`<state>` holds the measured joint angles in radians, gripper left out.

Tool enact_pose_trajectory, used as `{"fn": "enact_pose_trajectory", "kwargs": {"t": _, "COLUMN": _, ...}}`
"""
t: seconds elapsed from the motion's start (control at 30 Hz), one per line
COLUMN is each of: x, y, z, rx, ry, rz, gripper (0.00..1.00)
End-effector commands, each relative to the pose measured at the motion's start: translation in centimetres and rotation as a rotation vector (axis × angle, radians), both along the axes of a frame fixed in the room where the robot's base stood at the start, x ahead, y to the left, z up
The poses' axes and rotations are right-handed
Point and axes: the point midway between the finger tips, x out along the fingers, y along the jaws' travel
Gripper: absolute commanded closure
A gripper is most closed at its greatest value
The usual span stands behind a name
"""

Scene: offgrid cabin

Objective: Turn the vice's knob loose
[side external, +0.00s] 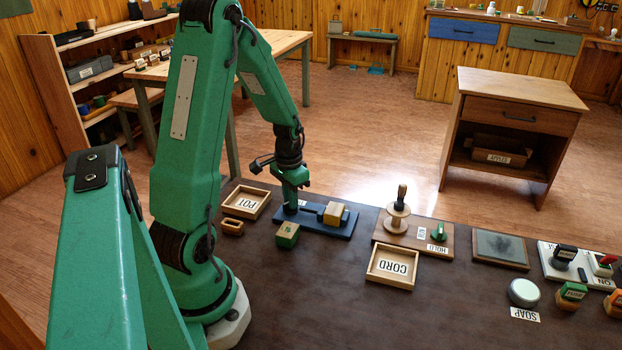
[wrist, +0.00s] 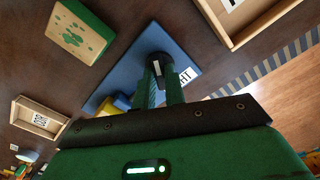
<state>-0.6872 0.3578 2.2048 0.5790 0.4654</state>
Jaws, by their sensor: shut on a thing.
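The vice has a blue base (side external: 322,222) lying on the dark table, with a yellow wooden block (side external: 335,213) at its right part. My gripper (side external: 291,205) points down over the left end of the vice. In the wrist view the blue base (wrist: 128,62) lies under my fingers, with part of the yellow block (wrist: 122,102) beside them. The fingers are shut on the vice's dark knob (wrist: 155,64), which they mostly hide. A white label, partly covered, lies beside the knob. How far the knob is turned cannot be told.
A tray marked POT (side external: 265,207) is behind left, and a CORD tray (side external: 377,279) is at the front right. A wooden board with a spool (side external: 397,218) stands to the right.

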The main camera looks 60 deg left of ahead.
Motion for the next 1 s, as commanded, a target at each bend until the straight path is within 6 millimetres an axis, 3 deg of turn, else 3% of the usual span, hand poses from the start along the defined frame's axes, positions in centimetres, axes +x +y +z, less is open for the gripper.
{"fn": "enact_pose_trajectory", "kwargs": {"t": 0.5, "x": 0.03, "y": 0.0, "z": 0.06, "rx": 0.0, "ry": 0.0, "rz": 0.444, "gripper": 1.0}}
{"fn": "enact_pose_trajectory", "kwargs": {"t": 1.0, "x": 0.03, "y": 0.01, "z": 0.07, "rx": 0.0, "ry": -0.001, "rz": 0.581, "gripper": 1.0}}
